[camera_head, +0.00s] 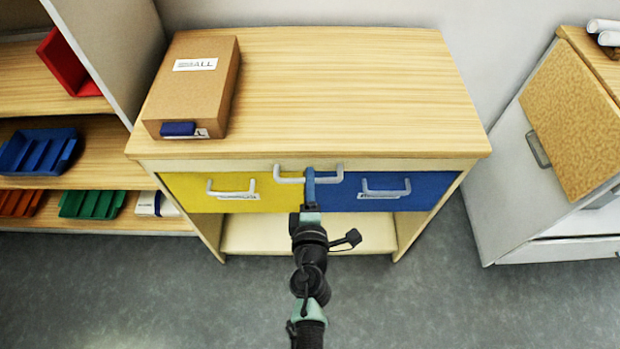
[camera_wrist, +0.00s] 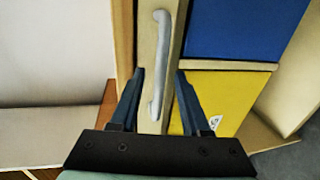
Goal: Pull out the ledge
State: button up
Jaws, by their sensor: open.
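The ledge (camera_head: 255,166) is a pale wood strip directly under the tabletop, above the two drawer fronts. Its white bar handle (camera_head: 289,180) sits at the middle of the cabinet. In the wrist view the ledge front (camera_wrist: 147,35) runs upright with the handle (camera_wrist: 161,60) along it. My gripper (camera_head: 310,173) is open and in front of the handle, covering part of it in the head view. In the wrist view the fingers of my gripper (camera_wrist: 160,73) appear on either side of the handle's lower part. I cannot tell whether they touch it.
A yellow drawer (camera_head: 190,190) and a blue drawer (camera_head: 425,190), each with a handle, sit below the ledge. A cardboard box (camera_head: 205,85) stands on the tabletop (camera_head: 340,90). Shelves with trays are at left; a white cabinet (camera_head: 500,210) is at right. Grey floor (camera_head: 450,310) lies open in front.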

jog(key=shift+x, duration=0.9)
grip_shut()
dwell(0.9)
